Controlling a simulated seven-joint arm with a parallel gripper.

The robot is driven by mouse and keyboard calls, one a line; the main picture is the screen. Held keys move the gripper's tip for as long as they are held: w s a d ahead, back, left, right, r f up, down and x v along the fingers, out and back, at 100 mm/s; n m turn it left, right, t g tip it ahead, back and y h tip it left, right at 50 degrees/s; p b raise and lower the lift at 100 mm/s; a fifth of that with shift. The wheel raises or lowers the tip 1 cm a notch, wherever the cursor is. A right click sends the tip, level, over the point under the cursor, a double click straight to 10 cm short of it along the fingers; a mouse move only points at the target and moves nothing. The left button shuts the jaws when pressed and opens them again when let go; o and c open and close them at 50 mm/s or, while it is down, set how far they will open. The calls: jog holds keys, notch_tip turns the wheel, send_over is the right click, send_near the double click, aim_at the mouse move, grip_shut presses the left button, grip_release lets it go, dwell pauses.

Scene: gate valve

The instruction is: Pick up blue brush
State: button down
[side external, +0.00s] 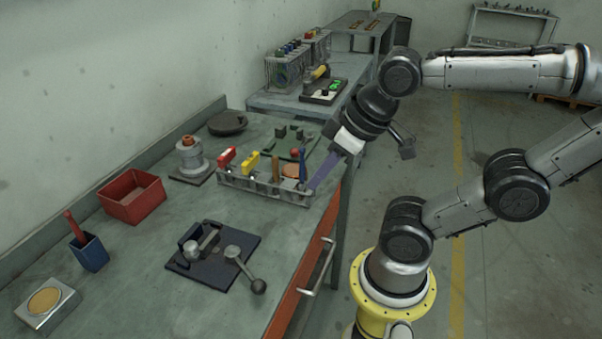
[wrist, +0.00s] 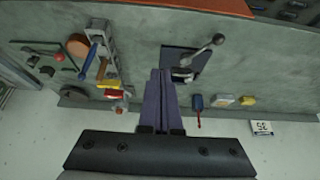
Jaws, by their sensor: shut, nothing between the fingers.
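A metal tool rack (side external: 250,187) stands on the grey workbench and holds several upright handled tools. The blue-handled tool (side external: 302,165), which seems to be the blue brush, is at its right end. In the wrist view the blue handle (wrist: 88,58) lies left of my fingers, beside a brown one; its bristles cannot be made out. My gripper (side external: 314,186) has long purple fingers, shut and empty, slanting down by the rack's right end, close to the blue handle. I cannot tell whether they touch the rack. The fingers (wrist: 160,76) point away in the wrist view.
Red (side external: 225,158) and yellow (side external: 251,162) handled tools stand in the rack. A vise on a dark plate (side external: 212,250) is in front. A red bin (side external: 132,196) and blue cup (side external: 89,252) are at left. An orange drawer front (side external: 305,262) edges the bench.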

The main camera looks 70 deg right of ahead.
jog(key=c, duration=0.7)
grip_release()
